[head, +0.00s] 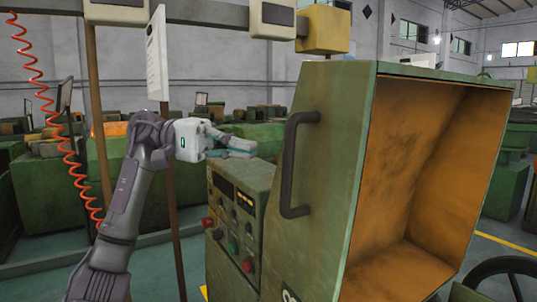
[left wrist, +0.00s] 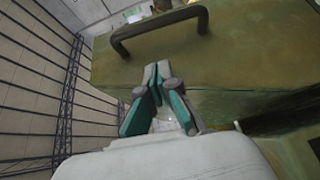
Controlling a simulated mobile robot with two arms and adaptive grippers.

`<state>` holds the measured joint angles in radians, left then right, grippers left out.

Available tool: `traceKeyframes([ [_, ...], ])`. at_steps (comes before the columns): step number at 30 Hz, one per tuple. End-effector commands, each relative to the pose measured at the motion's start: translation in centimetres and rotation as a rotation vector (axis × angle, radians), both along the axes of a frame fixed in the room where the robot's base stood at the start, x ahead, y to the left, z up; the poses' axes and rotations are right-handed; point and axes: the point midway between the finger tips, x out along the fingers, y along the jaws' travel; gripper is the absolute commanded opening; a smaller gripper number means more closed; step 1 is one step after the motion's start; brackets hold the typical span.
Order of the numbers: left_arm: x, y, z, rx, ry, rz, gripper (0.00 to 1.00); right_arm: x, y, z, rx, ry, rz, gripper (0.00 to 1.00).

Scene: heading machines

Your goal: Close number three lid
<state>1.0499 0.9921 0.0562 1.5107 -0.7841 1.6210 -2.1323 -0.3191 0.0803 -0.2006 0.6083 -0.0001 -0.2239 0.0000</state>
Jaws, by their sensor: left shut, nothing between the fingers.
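The large green lid (head: 327,180) stands raised in the head view, its hollow orange inside (head: 430,150) facing right. A dark bar handle (head: 288,170) is on its left face. A round mark at the lid's bottom is cut off, so I cannot read a number. My left gripper (head: 250,149) is to the left of the handle, above the control panel, apart from it and empty. In the left wrist view, the fingertips of my left gripper (left wrist: 157,68) are together, pointing toward the green lid (left wrist: 225,65) below its handle (left wrist: 160,28). My right gripper is not in view.
A control panel (head: 240,215) with buttons and a red knob stands below my left gripper. A brown post (head: 171,220) and a hanging white sheet (head: 157,55) are close to my left arm. A red coiled cable (head: 45,100) hangs at the left. Green machines fill the background.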

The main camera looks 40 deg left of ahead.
Motion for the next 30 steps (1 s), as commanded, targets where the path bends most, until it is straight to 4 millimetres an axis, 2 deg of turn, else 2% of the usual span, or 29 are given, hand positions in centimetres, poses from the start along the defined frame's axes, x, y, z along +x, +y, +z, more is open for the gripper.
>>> traceKeyframes([
  [1,0.2,-1.2,0.0,0.002,0.002,-0.004,0.00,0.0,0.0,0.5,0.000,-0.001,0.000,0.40],
  [5,0.6,-3.7,-0.1,0.000,0.001,-0.004,0.00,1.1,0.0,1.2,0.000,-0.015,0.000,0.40],
  [9,-0.7,-5.3,-0.4,0.001,0.002,-0.001,0.00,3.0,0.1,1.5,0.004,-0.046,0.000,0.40],
  [12,-1.2,-6.1,-0.5,0.000,0.001,-0.001,0.00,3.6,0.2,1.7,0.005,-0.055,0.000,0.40],
  [24,-1.6,-6.6,-0.6,-0.002,0.002,0.000,0.00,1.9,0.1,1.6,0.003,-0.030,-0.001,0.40],
  [30,-1.7,-6.8,-0.8,0.010,-0.003,-0.001,0.00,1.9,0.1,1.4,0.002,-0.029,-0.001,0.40],
])
